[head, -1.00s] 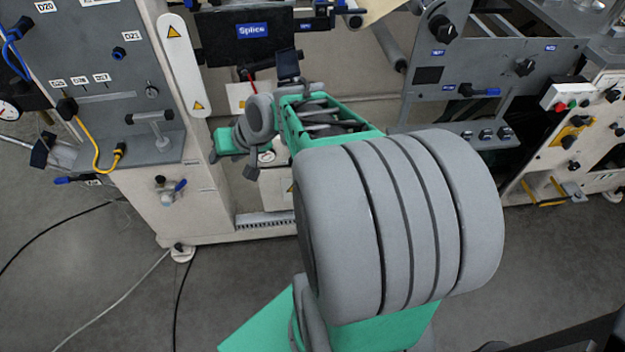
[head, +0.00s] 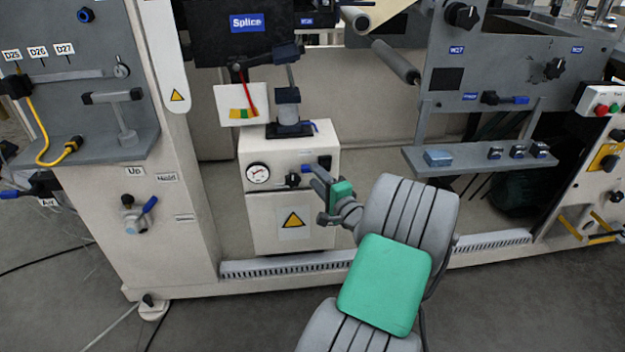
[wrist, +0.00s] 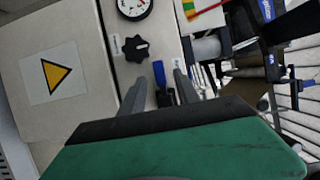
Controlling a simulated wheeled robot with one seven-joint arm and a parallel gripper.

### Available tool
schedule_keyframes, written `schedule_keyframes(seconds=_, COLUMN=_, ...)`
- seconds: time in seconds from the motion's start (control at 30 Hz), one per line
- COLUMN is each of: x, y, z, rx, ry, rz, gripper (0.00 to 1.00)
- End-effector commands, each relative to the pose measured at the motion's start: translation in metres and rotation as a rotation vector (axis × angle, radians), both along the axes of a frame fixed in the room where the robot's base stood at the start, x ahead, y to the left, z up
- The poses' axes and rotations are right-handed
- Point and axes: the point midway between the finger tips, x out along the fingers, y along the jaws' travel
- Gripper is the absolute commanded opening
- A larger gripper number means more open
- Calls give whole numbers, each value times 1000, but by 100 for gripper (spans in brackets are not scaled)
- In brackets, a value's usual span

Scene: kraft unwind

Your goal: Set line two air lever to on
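A small lever with a blue handle (wrist: 159,73) and a dark base is on the front of the beige gauge box, beside a black knob (wrist: 137,48). In the head view the blue handle (head: 306,168) shows just right of the black knob (head: 292,180), close to my fingers. My gripper (wrist: 160,78) is open, with one grey finger on each side of the lever in the wrist view. I cannot tell whether either finger touches it. The gripper (head: 318,186) reaches the box from the right in the head view. The lever's label is too small to read.
The box has a pressure gauge (head: 258,173) and a yellow warning sign (head: 293,220). Another blue-handled valve (head: 137,215) is on the left cabinet. A grey shelf (head: 470,160) with switches is at right. A slotted rail (head: 285,264) runs below the box.

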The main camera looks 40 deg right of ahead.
Motion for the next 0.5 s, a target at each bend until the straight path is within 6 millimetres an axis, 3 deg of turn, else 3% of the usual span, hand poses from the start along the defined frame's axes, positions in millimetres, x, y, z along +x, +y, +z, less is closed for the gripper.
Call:
schedule_keyframes(seconds=0.2, x=26, y=-5, z=0, rx=-1, ry=0, rz=3, gripper=38)
schedule_keyframes(seconds=0.43, x=27, y=-5, z=0, rx=-1, ry=1, rz=1, gripper=38)
schedule_keyframes(seconds=0.5, x=27, y=-5, z=0, rx=-1, ry=1, rz=1, gripper=33)
